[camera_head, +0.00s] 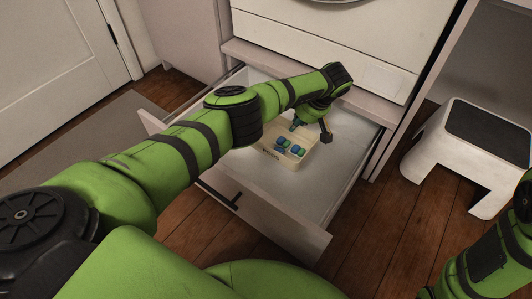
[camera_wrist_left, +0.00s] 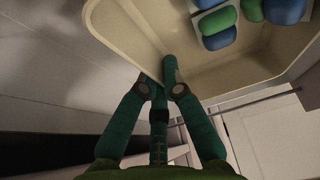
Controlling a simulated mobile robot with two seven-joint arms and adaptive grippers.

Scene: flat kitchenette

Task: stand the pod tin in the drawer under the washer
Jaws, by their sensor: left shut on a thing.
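The pod tin (camera_head: 269,150) is a cream open box with blue and green pods in it. In the head view it shows within the outline of the open drawer (camera_head: 335,185); I cannot tell whether it touches the drawer floor. My left gripper (camera_head: 298,125) reaches in from above and is shut on the tin's wall. In the left wrist view, the fingers (camera_wrist_left: 160,76) pinch the rim of the tin (camera_wrist_left: 130,28). The washer (camera_head: 330,45) stands above the drawer, only its lower front showing. My right gripper is not in view.
A white step stool (camera_head: 455,150) with a dark top stands right of the drawer. A grey mat (camera_head: 75,140) lies on the wooden floor at left, near a white door (camera_head: 50,65). The drawer floor right and front of the tin is clear.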

